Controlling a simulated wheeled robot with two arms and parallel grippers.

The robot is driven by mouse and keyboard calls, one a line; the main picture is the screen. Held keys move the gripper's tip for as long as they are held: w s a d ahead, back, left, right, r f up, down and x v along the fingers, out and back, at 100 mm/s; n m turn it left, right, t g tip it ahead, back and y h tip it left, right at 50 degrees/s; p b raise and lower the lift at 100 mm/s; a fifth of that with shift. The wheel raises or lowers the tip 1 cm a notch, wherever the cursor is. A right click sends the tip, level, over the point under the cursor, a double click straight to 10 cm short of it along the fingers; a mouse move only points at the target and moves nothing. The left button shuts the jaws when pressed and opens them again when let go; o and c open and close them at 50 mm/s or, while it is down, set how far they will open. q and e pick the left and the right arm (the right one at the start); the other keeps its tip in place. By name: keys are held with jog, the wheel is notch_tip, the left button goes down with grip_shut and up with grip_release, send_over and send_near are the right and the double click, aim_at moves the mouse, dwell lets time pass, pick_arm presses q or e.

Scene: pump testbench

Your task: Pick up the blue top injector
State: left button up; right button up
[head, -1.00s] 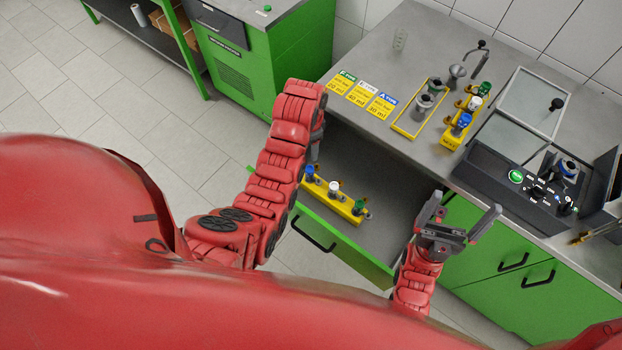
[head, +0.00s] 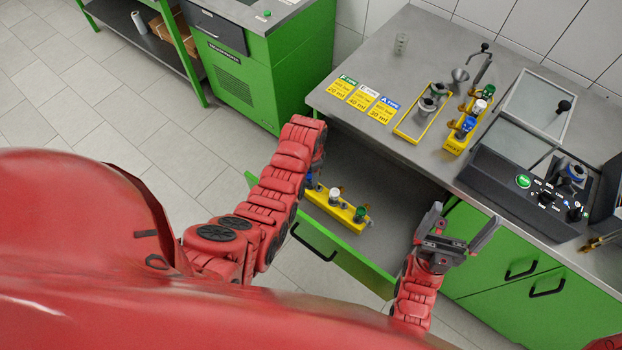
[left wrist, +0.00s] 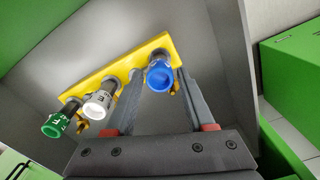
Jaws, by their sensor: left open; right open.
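A blue-topped injector (left wrist: 160,74) stands in a yellow rack (left wrist: 118,68) inside the open drawer (head: 335,246). It is at the right end of the rack in the left wrist view. In the head view the left arm partly covers it (head: 309,181). My left gripper (head: 317,170) is open over the drawer. In the left wrist view its fingertips lie on either side of the blue top; contact cannot be told. White-topped (left wrist: 98,103) and green-topped (left wrist: 55,125) injectors share the rack. My right gripper (head: 462,225) is open and empty, right of the drawer.
On the bench (head: 400,75), another yellow rack (head: 455,142) holds blue-, white- and green-topped injectors. A yellow-framed tray (head: 403,130), label cards (head: 362,98) and a black control device (head: 500,180) are nearby. The drawer walls surround the lower rack.

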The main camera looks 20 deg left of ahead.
pick_arm(q)
jog(key=shift+f, duration=0.3)
grip_shut()
jog(key=shift+r, duration=0.15)
dwell(0.4)
